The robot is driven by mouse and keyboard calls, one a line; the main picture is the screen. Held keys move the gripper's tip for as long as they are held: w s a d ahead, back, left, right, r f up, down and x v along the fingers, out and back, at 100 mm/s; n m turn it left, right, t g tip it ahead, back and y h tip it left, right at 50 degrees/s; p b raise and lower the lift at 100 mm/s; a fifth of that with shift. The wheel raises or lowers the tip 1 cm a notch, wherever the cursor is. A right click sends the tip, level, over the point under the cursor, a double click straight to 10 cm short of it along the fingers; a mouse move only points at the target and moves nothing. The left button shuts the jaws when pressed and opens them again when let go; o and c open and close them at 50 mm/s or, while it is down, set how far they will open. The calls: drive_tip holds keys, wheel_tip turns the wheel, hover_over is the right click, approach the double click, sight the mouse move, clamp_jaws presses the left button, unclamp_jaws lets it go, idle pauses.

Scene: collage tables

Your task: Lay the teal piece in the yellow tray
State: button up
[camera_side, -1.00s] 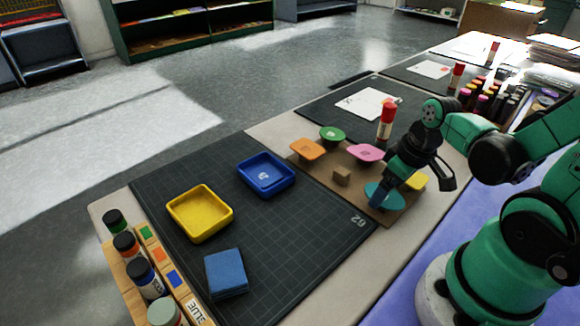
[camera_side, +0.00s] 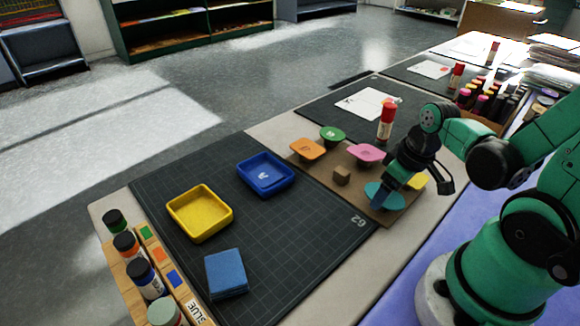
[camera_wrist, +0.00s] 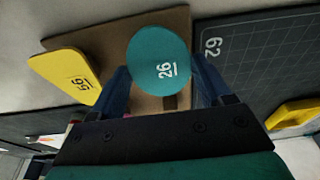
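The teal piece (camera_side: 376,193) is a round disc marked 26, on the brown board at the right of the side view. In the wrist view the teal piece (camera_wrist: 158,50) sits between my two blue fingers. My gripper (camera_wrist: 160,85) is open, with a finger to each side of the disc and small gaps showing. In the side view my gripper (camera_side: 394,184) is low over the piece and hides part of it. The yellow tray (camera_side: 200,213) is empty on the dark mat, well to the left.
Orange (camera_side: 307,148), green (camera_side: 332,134), pink (camera_side: 366,153) and yellow (camera_side: 417,182) pieces surround the teal one. A red glue stick (camera_side: 387,122) stands behind.

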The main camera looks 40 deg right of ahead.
drive_tip(key=shift+r, duration=0.1)
drive_tip(key=shift+w+v, duration=0.2)
drive_tip(key=shift+v, duration=0.6)
drive_tip(key=shift+w+v, duration=0.15)
drive_tip(key=shift+v, duration=0.6)
drive_tip(key=shift+w+v, duration=0.2)
drive_tip(key=shift+v, duration=0.6)
drive_tip(key=shift+r, duration=0.15)
drive_tip(key=shift+w+r, duration=0.1)
drive_tip(key=shift+w, duration=0.15)
drive_tip(key=w+a+r, duration=0.3)
drive_tip(key=w+a, duration=1.3)
drive_tip(key=w, duration=0.2)
drive_tip(key=shift+w+a+f, duration=0.4)
drive_tip(key=shift+a+f, duration=0.65)
drive_tip(key=shift+a, duration=0.6)
drive_tip(key=shift+w+a+f, duration=0.4)
drive_tip(key=shift+a+f, duration=0.65)
drive_tip(key=shift+a, duration=0.65)
drive_tip(key=shift+w+a+f, duration=0.4)
drive_tip(key=shift+a+f, duration=0.65)
drive_tip(key=shift+a, duration=0.6)
